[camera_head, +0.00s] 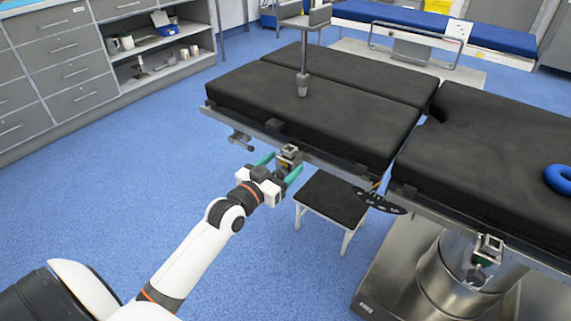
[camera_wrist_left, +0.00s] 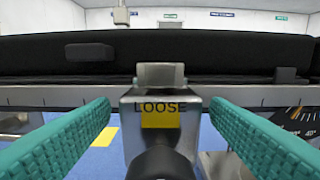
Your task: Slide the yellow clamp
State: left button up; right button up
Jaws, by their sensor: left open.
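The clamp (camera_head: 289,153) is a small metal block on the side rail of the operating table. In the left wrist view the clamp (camera_wrist_left: 162,122) shows a yellow patch, the word LOOSE and a dark round knob at its lower front. My left gripper (camera_head: 279,168) is open with its teal fingers on either side of the clamp. In the left wrist view both fingers of the gripper (camera_wrist_left: 160,112) stand apart from the block, with a gap on each side. My right gripper is not in view.
The rail (camera_wrist_left: 60,97) runs left and right below the black table pad (camera_head: 320,105). A similar clamp (camera_head: 488,248) sits on the rail section at the right. A dark marked plate (camera_head: 380,199) hangs right of the gripper. A black-topped stool (camera_head: 333,197) stands below.

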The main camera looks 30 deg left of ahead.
pick_arm(q)
jog(key=shift+w+d, duration=0.1)
jog(key=shift+w, duration=0.85)
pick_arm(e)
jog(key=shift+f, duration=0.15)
